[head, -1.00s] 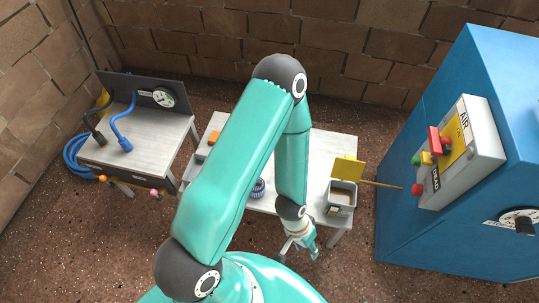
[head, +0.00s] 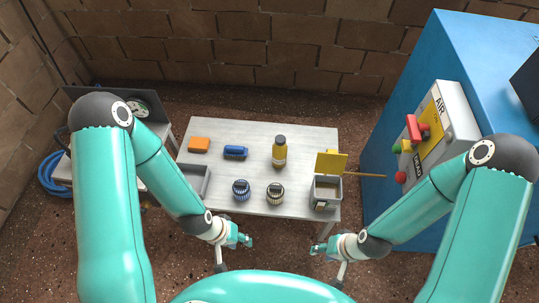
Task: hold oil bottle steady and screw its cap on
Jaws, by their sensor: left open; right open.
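The oil bottle (head: 279,157), amber-yellow with a dark top (head: 280,140), stands upright on the grey table toward its back, right of centre. I cannot tell whether the dark top is a separate cap or how firmly it sits. My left gripper (head: 246,240) is open and empty in front of the table's near edge, well short of the bottle. My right gripper (head: 317,248) is open and empty, also in front of the near edge, to the right. Neither gripper touches the bottle.
The table (head: 210,135) also holds an orange block (head: 199,144), a blue brush-like item (head: 235,152), two round ribbed containers (head: 241,189) (head: 275,194), a grey tray (head: 207,180) and a grey bin (head: 326,204) with a yellow flap (head: 331,163). A blue cabinet (head: 397,120) stands right.

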